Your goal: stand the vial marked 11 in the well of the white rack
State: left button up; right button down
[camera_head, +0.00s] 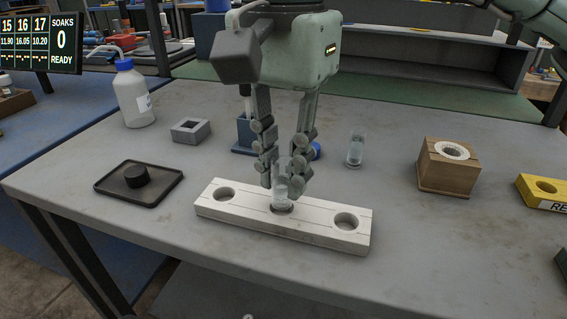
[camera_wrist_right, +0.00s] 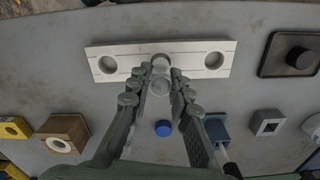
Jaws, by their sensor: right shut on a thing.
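The white rack (camera_head: 240,212) lies on the grey table and has three round wells in a row. It also shows in the wrist view (camera_wrist_right: 130,51). My right gripper (camera_head: 283,186) points down over the middle well and is shut on a clear glass vial (camera_head: 281,192). The vial looks upright, with its lower end at the middle well; I cannot tell how deep it sits. In the wrist view the vial (camera_wrist_right: 160,82) is between the fingertips. No number is legible on it. The two outer wells are empty. My left gripper is not in view.
A second clear glass vessel (camera_head: 356,149) stands behind the rack, with a blue cap (camera_head: 315,151) nearby. A wooden block (camera_head: 446,178) is at right, a black tray (camera_head: 112,184) at left. A grey square holder (camera_head: 190,131) and white bottle (camera_head: 132,98) stand behind. The table front is clear.

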jog(key=shift+f, duration=0.1)
jog(key=shift+f+b, duration=0.9)
jog(key=shift+b, duration=0.05)
jog(key=c, duration=1.3)
grip_release()
jog(key=shift+r, duration=0.1)
jog(key=shift+r+p, duration=2.25)
jog(key=shift+r, duration=1.15)
